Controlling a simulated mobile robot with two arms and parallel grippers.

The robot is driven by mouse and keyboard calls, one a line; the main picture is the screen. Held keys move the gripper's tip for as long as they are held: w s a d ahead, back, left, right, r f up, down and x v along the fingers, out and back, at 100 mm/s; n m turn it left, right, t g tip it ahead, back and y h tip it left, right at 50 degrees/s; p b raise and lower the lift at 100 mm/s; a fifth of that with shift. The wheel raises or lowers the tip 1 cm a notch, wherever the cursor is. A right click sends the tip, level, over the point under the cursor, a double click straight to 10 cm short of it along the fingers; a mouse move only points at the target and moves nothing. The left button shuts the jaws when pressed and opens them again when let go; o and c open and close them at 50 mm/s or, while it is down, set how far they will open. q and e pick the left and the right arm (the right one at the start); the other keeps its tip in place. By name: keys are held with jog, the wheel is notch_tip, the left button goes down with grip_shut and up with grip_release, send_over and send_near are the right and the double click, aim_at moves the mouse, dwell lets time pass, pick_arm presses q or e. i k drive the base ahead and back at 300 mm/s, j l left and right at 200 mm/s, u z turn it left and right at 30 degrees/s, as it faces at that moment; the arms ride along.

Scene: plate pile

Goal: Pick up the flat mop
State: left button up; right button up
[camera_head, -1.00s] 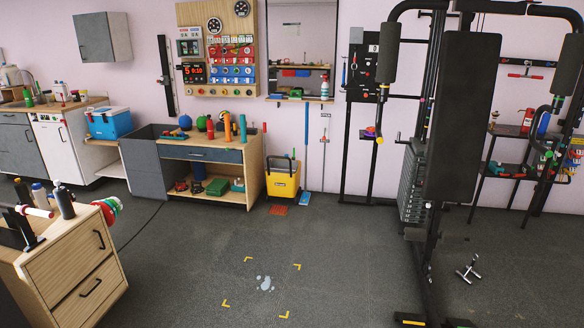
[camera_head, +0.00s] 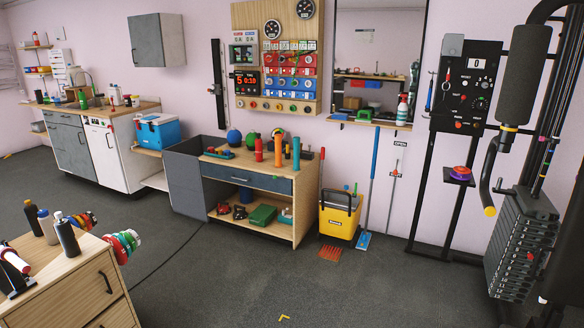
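The flat mop (camera_head: 370,190) leans upright against the pink wall, right of the yellow bucket. It has a blue pole and a flat blue head (camera_head: 363,240) resting on the floor. The bucket stands close to its left side and a thin grey pole stands to its right. Neither of my grippers shows in the head view.
The yellow bucket (camera_head: 339,217) stands beside a wooden workbench (camera_head: 301,200). An orange brush head (camera_head: 330,253) lies on the floor before the bucket. The gym machine (camera_head: 522,240) stands right. A wooden drawer cabinet (camera_head: 100,283) is near left. The middle floor is clear.

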aim_at(364, 241)
jog(key=i+l+u, duration=0.35)
jog(key=i+l, duration=0.4)
jog(key=i, duration=0.35)
jog(key=i+l+u, duration=0.35)
jog(key=i+l, duration=0.7)
